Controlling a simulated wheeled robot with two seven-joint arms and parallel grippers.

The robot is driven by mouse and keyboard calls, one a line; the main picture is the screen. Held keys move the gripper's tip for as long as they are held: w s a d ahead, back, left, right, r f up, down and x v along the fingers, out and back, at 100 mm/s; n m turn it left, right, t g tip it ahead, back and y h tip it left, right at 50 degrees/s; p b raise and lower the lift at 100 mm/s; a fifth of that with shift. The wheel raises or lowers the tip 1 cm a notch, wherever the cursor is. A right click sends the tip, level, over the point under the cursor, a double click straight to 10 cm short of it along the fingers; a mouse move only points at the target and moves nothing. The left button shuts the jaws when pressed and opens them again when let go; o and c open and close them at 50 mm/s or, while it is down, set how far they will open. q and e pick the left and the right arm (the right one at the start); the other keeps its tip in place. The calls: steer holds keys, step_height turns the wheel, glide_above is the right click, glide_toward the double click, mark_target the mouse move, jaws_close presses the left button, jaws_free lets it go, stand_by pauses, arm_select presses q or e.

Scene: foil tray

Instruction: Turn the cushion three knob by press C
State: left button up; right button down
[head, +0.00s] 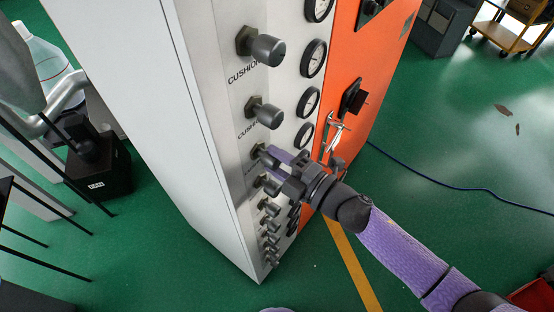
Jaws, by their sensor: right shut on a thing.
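The control cabinet's pale front panel carries a column of dark knobs with hex collars. The top knob (265,48) and the second knob (268,115) have labels beginning "CUSHION". The third knob down (264,152) is partly hidden by my right gripper (273,159). This gripper reaches in from the lower right, and its purple fingers are shut on that third knob. The label beside the third knob is too small and covered to read. My left gripper is not in view.
Several round gauges (313,58) run beside the knobs. Smaller knobs (268,225) sit close below my gripper. An orange panel (345,60) has a black handle (352,97). A blue cable (440,180) crosses the open green floor at right.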

stand_by(0.4)
steer(key=shift+c, duration=1.1)
jaws_free()
steer(key=shift+d, duration=0.1)
steer(key=b+v, duration=0.1)
steer(key=v, duration=0.9)
stand_by(0.8)
